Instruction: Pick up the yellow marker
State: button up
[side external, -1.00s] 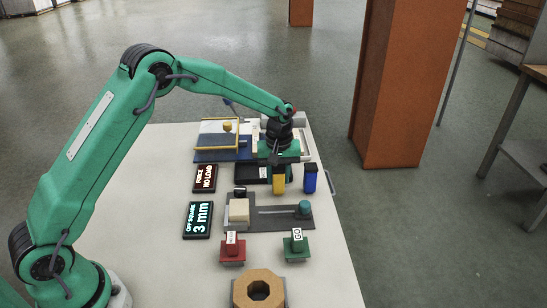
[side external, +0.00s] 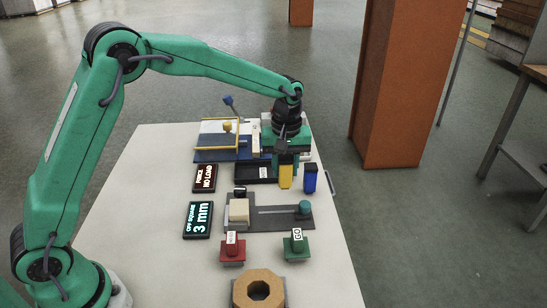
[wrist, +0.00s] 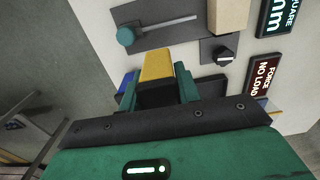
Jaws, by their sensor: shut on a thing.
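The yellow marker (side external: 285,176) is a block-like piece with a dark top, held upright at the right side of the table. My gripper (side external: 287,158) is shut on it from above. In the wrist view the yellow marker (wrist: 157,66) sits between the two green fingers of my gripper (wrist: 160,86). Whether its lower end touches the table is unclear.
A blue marker (side external: 310,179) stands just right of the yellow one. A black tray (side external: 255,173) lies to the left. Below is a grey slider plate (side external: 270,222) with a teal knob (side external: 305,208). Red (side external: 232,250) and green (side external: 296,247) blocks stand nearer.

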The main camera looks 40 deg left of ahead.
jog(key=s+d+r, duration=0.3)
jog(key=d, duration=0.1)
jog(key=shift+d, duration=0.15)
dwell(0.4)
jog(key=shift+o, duration=1)
jog(key=shift+s+a+r, duration=0.15)
jog(key=shift+s+a, duration=0.05)
jog(key=shift+a, duration=0.35)
jog(key=s+a, duration=0.2)
jog(key=a, duration=0.1)
jog(key=s+a, duration=0.5)
jog(key=a, duration=0.1)
jog(key=shift+s+a+r, duration=0.1)
jog(key=shift+s+r, duration=0.1)
jog(key=shift+r, duration=0.2)
jog(key=shift+f, duration=0.15)
jog(key=shift+f, duration=2.8)
